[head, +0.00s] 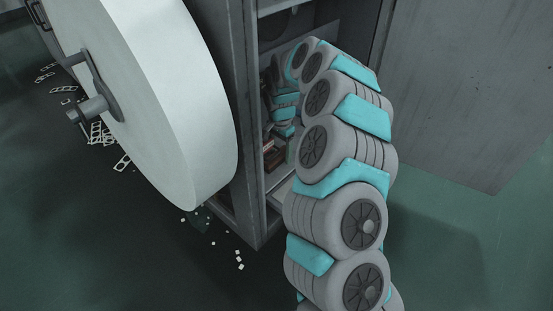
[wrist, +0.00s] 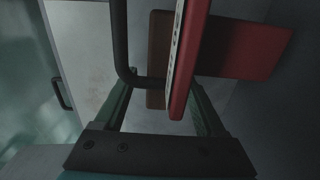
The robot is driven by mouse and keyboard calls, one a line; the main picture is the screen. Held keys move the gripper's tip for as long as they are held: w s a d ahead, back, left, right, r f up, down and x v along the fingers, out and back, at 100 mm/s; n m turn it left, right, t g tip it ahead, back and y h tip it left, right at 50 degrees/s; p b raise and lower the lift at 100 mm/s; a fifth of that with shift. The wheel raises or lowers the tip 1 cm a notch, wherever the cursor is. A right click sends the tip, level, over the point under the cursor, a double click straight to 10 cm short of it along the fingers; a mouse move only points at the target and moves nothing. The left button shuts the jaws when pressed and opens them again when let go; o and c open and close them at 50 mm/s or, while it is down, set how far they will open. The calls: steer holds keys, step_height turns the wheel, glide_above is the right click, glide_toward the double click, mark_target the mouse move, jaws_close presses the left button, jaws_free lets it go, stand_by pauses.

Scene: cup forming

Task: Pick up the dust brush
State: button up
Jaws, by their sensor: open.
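In the wrist view, my gripper (wrist: 161,92) is open, its two green fingers reaching away from the camera. A long red piece with a pale, dark-marked edge (wrist: 183,60) stands between and in front of the fingers, closer to the right one. Behind it are a brown block (wrist: 158,60) and a wider red piece (wrist: 245,48). I cannot tell for sure which of these is the dust brush. In the head view, small reddish-brown items (head: 274,157) lie low inside the cabinet, where my arm reaches in; my fingertips are hidden there.
A black bent bar (wrist: 121,45) stands close by the left finger. The cabinet (head: 222,75) has narrow side walls and its door (head: 465,90) hangs open at the right. A large white roll (head: 165,100) stands at the left. White scraps (head: 100,133) litter the floor.

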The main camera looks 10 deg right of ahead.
steer(key=shift+c, duration=0.4)
jaws_close()
